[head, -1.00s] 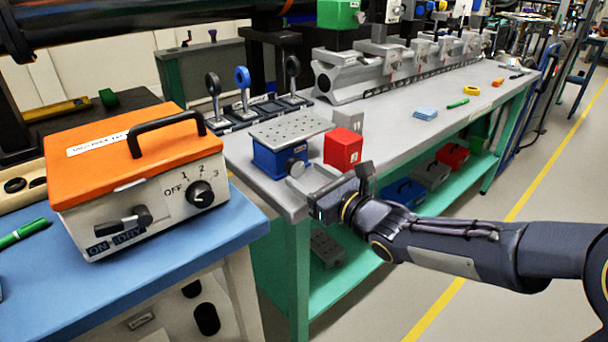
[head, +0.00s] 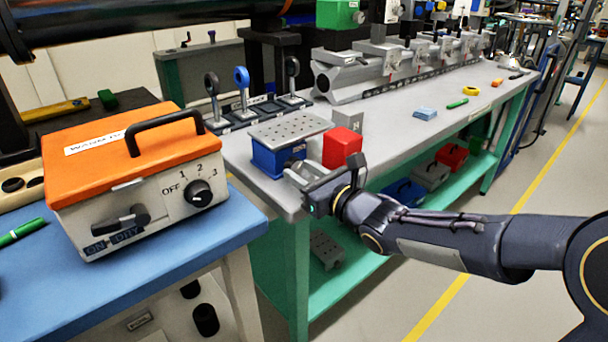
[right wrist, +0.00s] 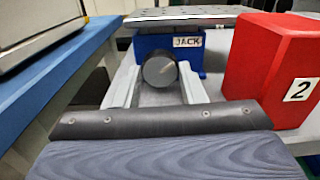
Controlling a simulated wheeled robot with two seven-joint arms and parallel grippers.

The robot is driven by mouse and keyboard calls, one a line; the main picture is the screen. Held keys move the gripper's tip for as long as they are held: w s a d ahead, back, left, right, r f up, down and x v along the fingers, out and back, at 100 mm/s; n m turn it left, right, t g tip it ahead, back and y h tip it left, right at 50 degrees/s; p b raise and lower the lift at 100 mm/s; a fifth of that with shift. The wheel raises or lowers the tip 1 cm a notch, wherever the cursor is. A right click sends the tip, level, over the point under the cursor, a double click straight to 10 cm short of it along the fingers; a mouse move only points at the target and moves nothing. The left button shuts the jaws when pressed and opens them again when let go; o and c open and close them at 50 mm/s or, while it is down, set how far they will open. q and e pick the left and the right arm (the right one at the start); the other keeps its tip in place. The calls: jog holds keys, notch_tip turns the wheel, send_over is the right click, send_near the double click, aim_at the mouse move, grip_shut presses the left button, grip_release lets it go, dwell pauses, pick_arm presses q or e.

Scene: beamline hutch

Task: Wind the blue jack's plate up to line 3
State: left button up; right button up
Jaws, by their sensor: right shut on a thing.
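The blue jack (head: 270,160) stands on the near end of the grey bench, with a perforated grey plate (head: 290,127) on top. In the right wrist view its blue body (right wrist: 150,45) carries a "JACK" label, and its dark round knob (right wrist: 159,71) faces me. My right gripper (head: 298,174) is at the jack's front; in the wrist view its two pale fingers (right wrist: 160,88) lie on either side of the knob and are shut on it. I see no line marks on the jack. My left gripper is out of view.
A red block (head: 342,147), labelled "2" in the wrist view, stands close right of the jack, with a grey block (head: 348,121) behind it. Ring-topped posts (head: 242,88) stand behind the jack. An orange-topped control box (head: 130,170) sits on the blue table at left.

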jog(key=m+b, duration=0.1)
jog(key=b, duration=0.1)
jog(key=m+b, duration=0.1)
jog(key=m, duration=0.1)
jog(key=shift+f+b, duration=0.3)
jog(key=shift+b, duration=0.05)
jog(key=shift+r+m+b, duration=0.2)
jog(key=shift+m+b, duration=0.25)
jog(key=shift+m, duration=0.65)
jog(key=o, duration=1)
jog(key=shift+p+v, duration=0.55)
jog(key=shift+v, duration=3.4)
